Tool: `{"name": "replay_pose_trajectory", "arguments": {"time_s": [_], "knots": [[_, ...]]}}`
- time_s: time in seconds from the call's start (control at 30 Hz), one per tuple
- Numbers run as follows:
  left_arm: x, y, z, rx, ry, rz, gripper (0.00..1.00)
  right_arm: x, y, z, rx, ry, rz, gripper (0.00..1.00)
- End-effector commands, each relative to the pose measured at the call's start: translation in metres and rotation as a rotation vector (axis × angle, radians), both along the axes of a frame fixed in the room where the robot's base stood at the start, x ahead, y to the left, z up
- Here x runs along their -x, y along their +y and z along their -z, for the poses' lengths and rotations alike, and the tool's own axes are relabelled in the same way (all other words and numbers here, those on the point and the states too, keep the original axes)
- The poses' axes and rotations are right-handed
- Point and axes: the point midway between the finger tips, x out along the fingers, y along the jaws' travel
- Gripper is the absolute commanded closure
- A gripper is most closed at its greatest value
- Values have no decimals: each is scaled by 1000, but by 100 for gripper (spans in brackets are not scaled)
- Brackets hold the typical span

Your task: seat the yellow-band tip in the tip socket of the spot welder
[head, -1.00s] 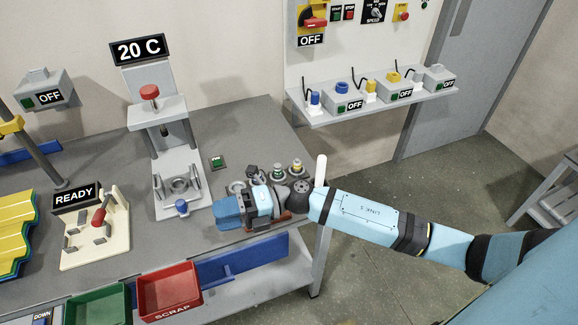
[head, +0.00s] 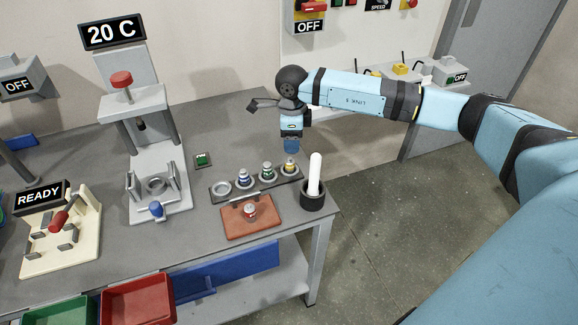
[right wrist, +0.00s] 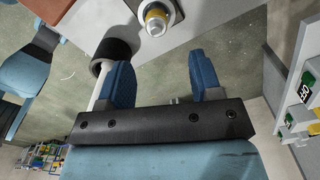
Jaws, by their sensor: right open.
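The yellow-band tip (head: 290,167) stands upright at the right end of the dark tip rack (head: 256,186). It also shows at the top of the right wrist view (right wrist: 157,16). My right gripper (head: 291,146) points down above and just behind that tip, apart from it. Its blue fingers (right wrist: 162,78) are open with nothing between them. The spot welder (head: 146,150) with the 20 C display stands left of the rack; its upper electrode (head: 141,124) shows under the head, but the socket is too small to make out. My left gripper is out of view.
The rack also holds a green-band tip (head: 267,173), a blue-band tip (head: 243,179) and an empty ring (head: 221,188). A red-banded tip (head: 249,212) stands on an orange mat (head: 262,225). A black cup with a white stick (head: 314,196) stands close right.

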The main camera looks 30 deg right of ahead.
Motion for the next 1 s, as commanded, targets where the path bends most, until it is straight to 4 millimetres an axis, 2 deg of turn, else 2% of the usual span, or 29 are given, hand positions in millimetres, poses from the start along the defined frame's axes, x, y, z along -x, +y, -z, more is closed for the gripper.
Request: {"name": "replay_pose_trajectory", "arguments": {"time_s": [0.03,0.13,0.47,0.73,0.97,1.0], "knots": [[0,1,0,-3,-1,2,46,1,1,11,0,2,0,41],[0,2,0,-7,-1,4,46,0,1,26,-3,0,-1,41],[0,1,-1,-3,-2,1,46,0,3,49,-2,0,-1,41],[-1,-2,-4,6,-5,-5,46,0,7,87,-4,0,0,41],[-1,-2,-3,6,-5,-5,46,0,7,92,-4,-2,-1,41],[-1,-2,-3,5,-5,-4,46,0,7,92,-3,-1,-1,43]]}}
